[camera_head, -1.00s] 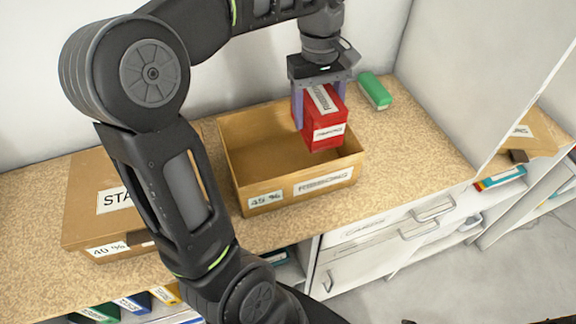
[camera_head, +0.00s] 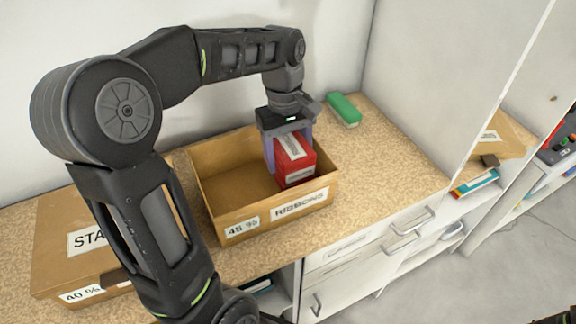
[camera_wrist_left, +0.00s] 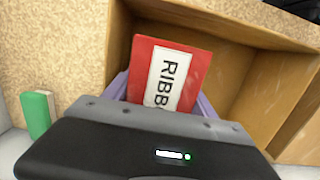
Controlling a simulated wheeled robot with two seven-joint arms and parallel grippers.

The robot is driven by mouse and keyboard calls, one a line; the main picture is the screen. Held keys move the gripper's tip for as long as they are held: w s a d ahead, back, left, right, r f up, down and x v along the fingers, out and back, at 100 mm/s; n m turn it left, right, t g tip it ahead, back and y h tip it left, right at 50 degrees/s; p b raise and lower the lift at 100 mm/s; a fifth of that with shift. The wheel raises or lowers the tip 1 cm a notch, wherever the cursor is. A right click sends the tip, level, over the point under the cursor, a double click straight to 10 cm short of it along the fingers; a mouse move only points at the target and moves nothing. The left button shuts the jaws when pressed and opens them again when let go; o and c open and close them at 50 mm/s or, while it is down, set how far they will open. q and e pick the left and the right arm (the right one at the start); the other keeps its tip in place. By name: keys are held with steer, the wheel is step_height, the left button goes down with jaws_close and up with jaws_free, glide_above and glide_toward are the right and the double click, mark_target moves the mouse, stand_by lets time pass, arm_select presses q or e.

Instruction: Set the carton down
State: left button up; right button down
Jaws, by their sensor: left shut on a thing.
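The red carton (camera_head: 293,162) with white labels is between the fingers of my left gripper (camera_head: 289,150). In the left wrist view the carton (camera_wrist_left: 182,62) shows a label beginning "RIBBO". The gripper is shut on it and points down. The carton is inside the right part of the open cardboard box (camera_head: 217,215) labelled "RIBBONS" and "45 %". Its lower part is below the rim, close to the box's right end. I cannot tell whether the carton touches the bottom. My right gripper is not identifiable in view.
A closed cardboard box (camera_head: 62,262) marked "40 %" stands to the left. A green block (camera_head: 344,109) lies behind the open box, by the wall. The speckled counter (camera_head: 398,163) is clear to the right. A white panel rises at the right.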

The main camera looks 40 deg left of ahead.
arm_select(q)
step_height(320, 180, down, 3)
steer(key=shift+f, duration=0.35)
steer(key=shift+f, duration=0.2)
steer(key=o, duration=1.3)
steer(key=shift+c, duration=0.2)
steer(key=shift+r, duration=0.2)
